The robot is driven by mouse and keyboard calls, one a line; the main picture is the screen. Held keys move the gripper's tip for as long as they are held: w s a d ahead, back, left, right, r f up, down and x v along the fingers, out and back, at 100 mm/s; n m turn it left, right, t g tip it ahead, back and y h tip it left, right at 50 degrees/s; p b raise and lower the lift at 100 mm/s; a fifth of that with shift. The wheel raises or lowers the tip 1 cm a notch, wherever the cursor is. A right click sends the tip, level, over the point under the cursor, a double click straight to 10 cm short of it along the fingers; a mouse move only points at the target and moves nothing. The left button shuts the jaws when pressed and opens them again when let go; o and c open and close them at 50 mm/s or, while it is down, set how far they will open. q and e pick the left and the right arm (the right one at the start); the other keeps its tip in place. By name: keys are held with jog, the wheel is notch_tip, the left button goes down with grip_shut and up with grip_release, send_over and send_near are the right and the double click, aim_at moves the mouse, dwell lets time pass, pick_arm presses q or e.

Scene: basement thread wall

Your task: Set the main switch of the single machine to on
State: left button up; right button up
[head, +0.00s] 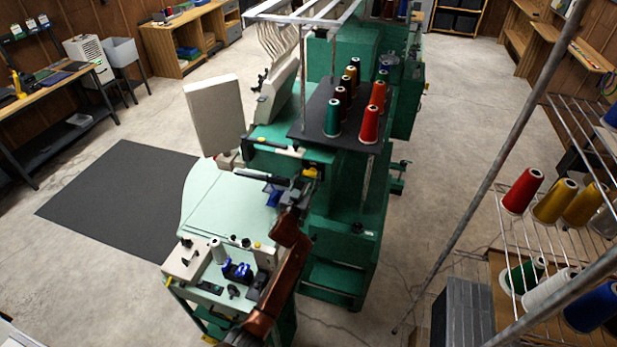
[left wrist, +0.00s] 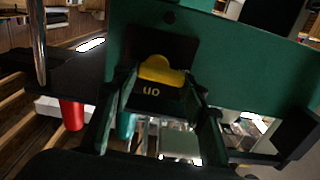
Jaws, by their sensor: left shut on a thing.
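The green machine (head: 345,215) stands in the middle of the head view, with a pale green table at its left. Its main switch is a yellow knob (left wrist: 160,70) on a dark plate on the green housing; a bit of yellow also shows in the head view (head: 309,172). The word ON appears upside down below the knob in the left wrist view. My left gripper (head: 300,186) is at the switch, its two fingers (left wrist: 160,78) on either side of the knob and shut on it. The fingers hide part of the switch in the head view. My right gripper is out of view.
Thread cones (head: 369,125) stand on the machine's dark top shelf. A wire rack (head: 545,235) with more cones and a slanting pole is at the right. A small stand with tools (head: 205,265) is at the front. Concrete floor is open on both sides.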

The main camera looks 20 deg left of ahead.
pick_arm(q)
jog(key=m+b, duration=0.1)
jog(key=m, duration=0.3)
jog(key=shift+d+m, duration=0.15)
jog(key=shift+m, duration=0.15)
jog(key=m, duration=0.4)
jog(key=shift+d+m+b, duration=0.15)
jog(key=shift+m+b, duration=0.15)
jog(key=shift+b, duration=0.1)
jog(key=m, duration=0.4)
jog(key=shift+d, duration=0.15)
jog(key=shift+d+m, duration=0.1)
jog(key=shift+m, duration=2)
jog(key=shift+f, duration=0.1)
jog(key=o, duration=1.2)
jog(key=shift+c, duration=0.2)
jog(key=shift+s, duration=0.1)
